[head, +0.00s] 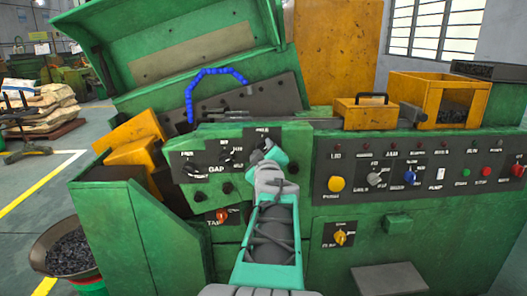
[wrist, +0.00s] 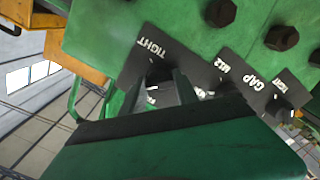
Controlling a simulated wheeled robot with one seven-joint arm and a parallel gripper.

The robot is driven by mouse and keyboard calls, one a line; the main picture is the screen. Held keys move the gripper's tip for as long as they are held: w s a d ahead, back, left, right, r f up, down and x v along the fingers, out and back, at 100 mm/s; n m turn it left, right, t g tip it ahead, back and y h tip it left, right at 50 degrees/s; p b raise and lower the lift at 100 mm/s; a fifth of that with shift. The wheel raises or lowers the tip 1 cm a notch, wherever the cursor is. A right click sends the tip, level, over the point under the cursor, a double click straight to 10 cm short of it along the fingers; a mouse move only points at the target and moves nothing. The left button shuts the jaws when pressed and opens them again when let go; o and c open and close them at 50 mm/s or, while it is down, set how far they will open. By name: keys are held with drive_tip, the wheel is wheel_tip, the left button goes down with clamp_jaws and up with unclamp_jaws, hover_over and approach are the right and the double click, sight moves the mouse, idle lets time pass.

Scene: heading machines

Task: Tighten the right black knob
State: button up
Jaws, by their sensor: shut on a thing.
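The right black knob (wrist: 154,74) is under the "TIGHT" label in the wrist view, at the edge of a dark plate on the green machine. My gripper (wrist: 160,92) has its two fingers around this knob and is shut on it. In the head view my gripper (head: 264,153) is at the right end of the dark plate (head: 211,171) and hides most of the knob. The middle black knob (head: 227,157) and the left black knob (head: 190,168) are on the same plate, left of my gripper and apart from it. The knob's exact turn angle cannot be told.
Dark bolts (wrist: 282,38) stick out of the green panel near the plate. A red knob (head: 222,215) is below left of my gripper. A control panel with a yellow button (head: 336,184) and several switches is to the right. A blue hose (head: 210,73) arches above.

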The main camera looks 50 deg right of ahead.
clamp_jaws()
drive_tip(key=shift+f+m+b, duration=0.1)
drive_tip(key=shift+m+b, duration=0.2)
drive_tip(key=shift+b, duration=0.25)
drive_tip(key=m+b, duration=0.2)
drive_tip(key=b, duration=0.1)
drive_tip(key=shift+f, duration=0.25)
drive_tip(key=m+b, duration=0.7)
drive_tip(key=m, duration=0.2)
drive_tip(key=shift+r, duration=0.15)
drive_tip(key=shift+w+r+m+b, duration=0.1)
drive_tip(key=shift+m+b, duration=0.7)
drive_tip(key=shift+m, duration=0.7)
